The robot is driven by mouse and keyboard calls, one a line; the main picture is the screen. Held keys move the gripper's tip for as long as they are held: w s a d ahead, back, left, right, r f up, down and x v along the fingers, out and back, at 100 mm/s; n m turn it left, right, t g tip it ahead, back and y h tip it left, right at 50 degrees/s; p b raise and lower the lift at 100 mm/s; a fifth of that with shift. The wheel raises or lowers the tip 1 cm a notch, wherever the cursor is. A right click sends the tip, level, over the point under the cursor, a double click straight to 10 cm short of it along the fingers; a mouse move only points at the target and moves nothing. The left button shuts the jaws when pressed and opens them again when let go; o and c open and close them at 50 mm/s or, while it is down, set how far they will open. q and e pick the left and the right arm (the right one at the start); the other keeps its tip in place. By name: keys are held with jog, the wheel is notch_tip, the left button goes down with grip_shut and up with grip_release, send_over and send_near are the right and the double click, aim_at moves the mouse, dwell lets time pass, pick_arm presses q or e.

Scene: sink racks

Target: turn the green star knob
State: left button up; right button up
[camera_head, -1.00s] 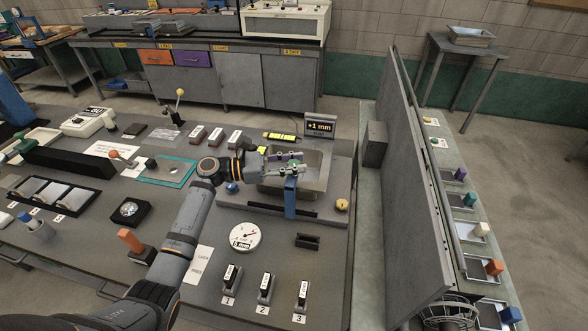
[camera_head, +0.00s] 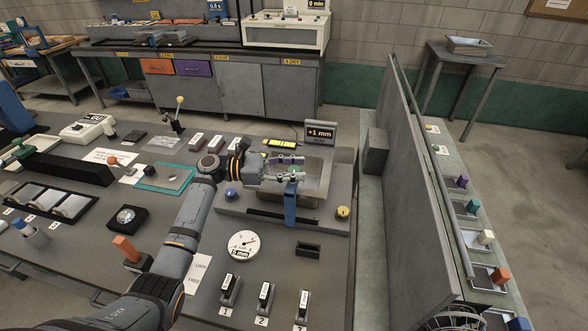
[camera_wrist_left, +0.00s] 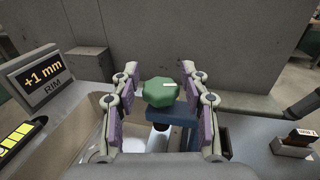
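The green star knob (camera_wrist_left: 161,92) sits on top of a blue post (camera_wrist_left: 172,115) in the left wrist view. In the head view the blue post (camera_head: 290,207) stands at the front of the grey basin, and the knob is largely hidden by the fingers. My left gripper (camera_head: 294,170) is over the post. In the left wrist view its two purple-padded fingers (camera_wrist_left: 158,95) stand on either side of the knob, with a small gap visible on each side. My right gripper is not in view.
A display (camera_head: 320,132) reading +1 mm stands behind the basin (camera_head: 312,195). A blue ball (camera_head: 231,194) and a yellow knob (camera_head: 343,212) flank the basin's front. A round dial (camera_head: 243,244) lies in front. A tall grey panel (camera_head: 400,190) stands to the right.

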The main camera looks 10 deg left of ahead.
pick_arm(q)
jog(key=shift+o, duration=0.6)
jog(key=shift+f, duration=0.1)
jog(key=shift+a, duration=0.35)
jog(key=v, duration=1.1)
jog(key=shift+a, duration=0.2)
jog(key=shift+s, duration=0.15)
